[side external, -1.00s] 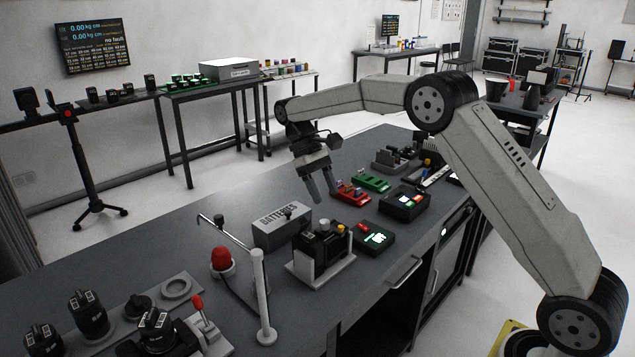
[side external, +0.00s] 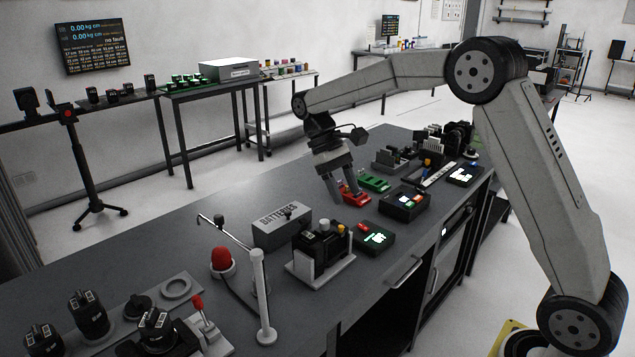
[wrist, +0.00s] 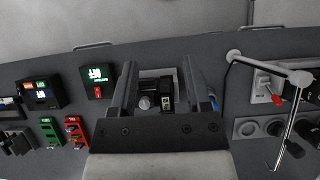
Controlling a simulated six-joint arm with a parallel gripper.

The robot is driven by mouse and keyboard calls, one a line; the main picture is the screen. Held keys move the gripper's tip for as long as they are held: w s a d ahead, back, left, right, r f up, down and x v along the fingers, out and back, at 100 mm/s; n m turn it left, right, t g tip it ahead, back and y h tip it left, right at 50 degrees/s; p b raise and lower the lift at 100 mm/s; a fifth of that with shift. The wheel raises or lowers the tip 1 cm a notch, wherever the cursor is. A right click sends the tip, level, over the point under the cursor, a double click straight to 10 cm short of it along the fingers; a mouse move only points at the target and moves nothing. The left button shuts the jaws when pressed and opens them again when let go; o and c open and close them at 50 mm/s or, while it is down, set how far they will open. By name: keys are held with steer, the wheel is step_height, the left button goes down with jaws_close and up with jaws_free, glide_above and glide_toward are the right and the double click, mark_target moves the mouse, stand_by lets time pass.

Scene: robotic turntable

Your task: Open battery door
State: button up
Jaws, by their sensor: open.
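A grey box lettered BATTERIES (side external: 282,230) stands on the dark bench in the side view. It has a small dark knob-like part on its top, and its lid looks shut. My gripper (side external: 347,199) is open and empty, above the bench to the right of and beyond the box, apart from it. In the wrist view the two fingers of my gripper (wrist: 158,68) are spread wide. A black device (wrist: 166,92) on a light plate shows below and between them. I cannot make out the battery box in the wrist view; my gripper body may hide it.
The black device (side external: 322,245) on its light stand is close in front of the box. Red (side external: 352,196) and green (side external: 374,182) blocks and a lit display unit (side external: 375,238) lie rightward. A white post (side external: 262,300) and red lamp (side external: 222,261) stand left.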

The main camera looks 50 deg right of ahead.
steer(key=shift+w, duration=0.1)
steer(key=t, duration=0.6)
glide_above(302, 218)
step_height(302, 218, down, 5)
steer(key=shift+f, duration=3.95)
jaws_close()
